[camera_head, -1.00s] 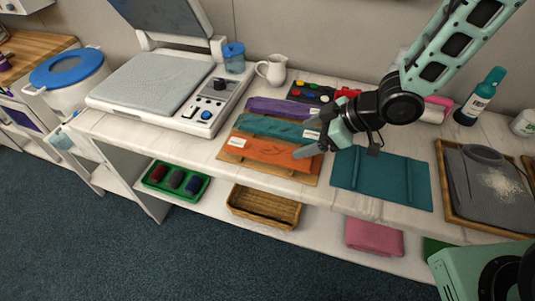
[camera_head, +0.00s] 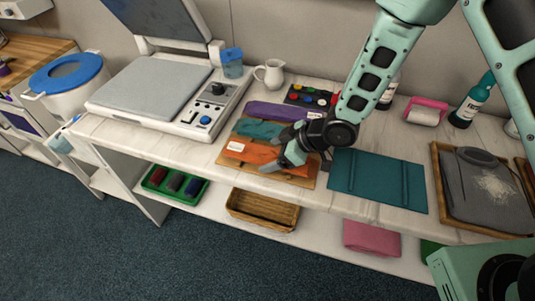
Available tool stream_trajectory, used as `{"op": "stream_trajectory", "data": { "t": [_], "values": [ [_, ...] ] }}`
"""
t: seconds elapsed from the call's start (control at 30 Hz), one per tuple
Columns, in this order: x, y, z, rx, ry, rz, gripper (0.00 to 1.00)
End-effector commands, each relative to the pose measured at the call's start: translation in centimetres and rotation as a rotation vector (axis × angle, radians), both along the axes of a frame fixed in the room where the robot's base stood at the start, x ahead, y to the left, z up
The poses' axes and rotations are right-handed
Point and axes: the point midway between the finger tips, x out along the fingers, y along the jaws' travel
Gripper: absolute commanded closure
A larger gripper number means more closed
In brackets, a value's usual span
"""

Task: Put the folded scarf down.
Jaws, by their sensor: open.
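Three folded scarves lie in a row on a tan board (camera_head: 240,166) on the counter: an orange one (camera_head: 248,152) in front, a teal one (camera_head: 257,129) behind it and a purple one (camera_head: 268,109) at the back. The orange one has a white label at its left end. My gripper (camera_head: 270,153) is open at the right part of the orange scarf, its fingers pointing left. I cannot tell whether the fingers touch the cloth. No scarf is visibly held.
A flat teal creased mat (camera_head: 375,182) lies right of the board. A framed grey tray (camera_head: 455,205) is farther right. A white press (camera_head: 165,85) stands at the left. A white jug (camera_head: 272,73) and a paint palette (camera_head: 308,96) are behind. Below are a basket (camera_head: 262,208) and pink cloth (camera_head: 371,237).

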Motion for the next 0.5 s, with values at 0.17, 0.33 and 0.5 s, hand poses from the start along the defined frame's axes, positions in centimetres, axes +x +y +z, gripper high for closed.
{"op": "stream_trajectory", "data": {
  "t": [0.17, 0.33, 0.5],
  "values": [
    [0.0, -0.02, 0.0, 0.0, 0.0, 0.0, 0.24],
    [0.01, -0.03, 0.02, 0.0, 0.0, 0.0, 0.67],
    [0.01, -0.02, 0.04, 0.001, -0.001, -0.001, 0.71]
  ]
}}
